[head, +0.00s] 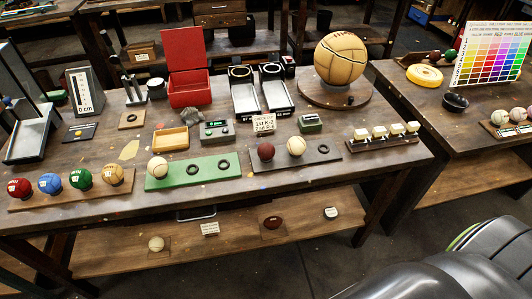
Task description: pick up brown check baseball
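A tan-brown ball (110,174) with pale marks sits at the right end of a wooden rack (60,199) at the table's front left. A dark red-brown ball (265,152) sits at the left of a dark board (320,155) near the front middle. Both are small, and I cannot tell which one has a check pattern. Neither of my grippers is in view.
Red (18,187), blue (49,183) and green (81,179) balls share the wooden rack. A white baseball (157,167) sits on a green board (203,181), and a cream ball (296,146) on the dark board. A large ball (341,60) stands behind. Floor shows in front.

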